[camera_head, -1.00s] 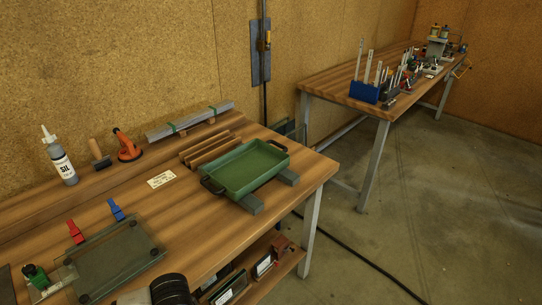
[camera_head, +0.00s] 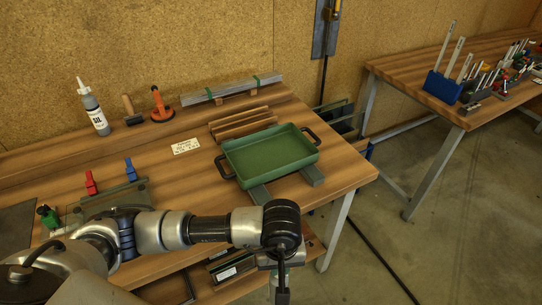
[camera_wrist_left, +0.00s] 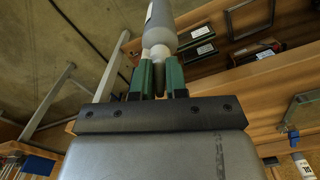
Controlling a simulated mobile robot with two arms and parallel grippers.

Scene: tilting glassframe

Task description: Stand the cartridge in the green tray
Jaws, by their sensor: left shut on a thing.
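The green tray (camera_head: 232,178) sits on the wooden bench, propped on grey blocks, with black handles at its ends; its floor looks empty. My left gripper (camera_wrist_left: 159,78) is shut on a grey cylinder with a pale narrower neck, which looks like the cartridge (camera_wrist_left: 159,18); its far end is cut off by the frame. In the head view my left arm reaches across the bench front, and its gripper end (camera_head: 281,262) is in front of and below the tray. There the held cartridge is mostly hidden. My right gripper is not in view.
Wooden strips (camera_head: 243,125) lie behind the tray. A SIL bottle (camera_head: 94,108), an orange suction cup (camera_head: 161,108) and a label card (camera_head: 186,146) stand or lie to its left. Red and blue clamps (camera_head: 90,182) are near a glass frame. Framed items fill the lower shelf.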

